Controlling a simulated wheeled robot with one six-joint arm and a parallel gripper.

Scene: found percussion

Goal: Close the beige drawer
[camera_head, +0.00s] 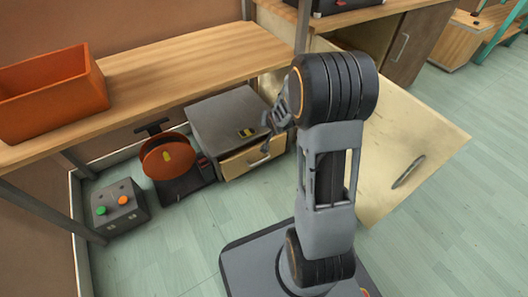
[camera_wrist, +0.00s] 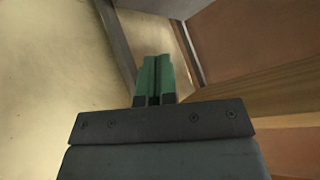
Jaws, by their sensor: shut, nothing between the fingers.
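The beige drawer (camera_head: 240,164) is in the low grey cabinet (camera_head: 228,112) under the wooden bench, with a metal bar handle on its front. It seems to stand out a little from the cabinet, but how far is hard to tell. My gripper (camera_head: 272,122) is above and beside the cabinet's right side, near the drawer's front corner in the picture, and whether it touches is unclear. In the wrist view its green fingers (camera_wrist: 154,80) are shut together and empty. The drawer cannot be made out in the wrist view.
A large pale panel (camera_head: 425,135) with a handle stands to the right of my arm. An orange bin (camera_head: 55,98) sits on the wooden bench (camera_head: 180,65). A red-orange round device (camera_head: 168,160) and a grey button box (camera_head: 118,207) stand left of the cabinet.

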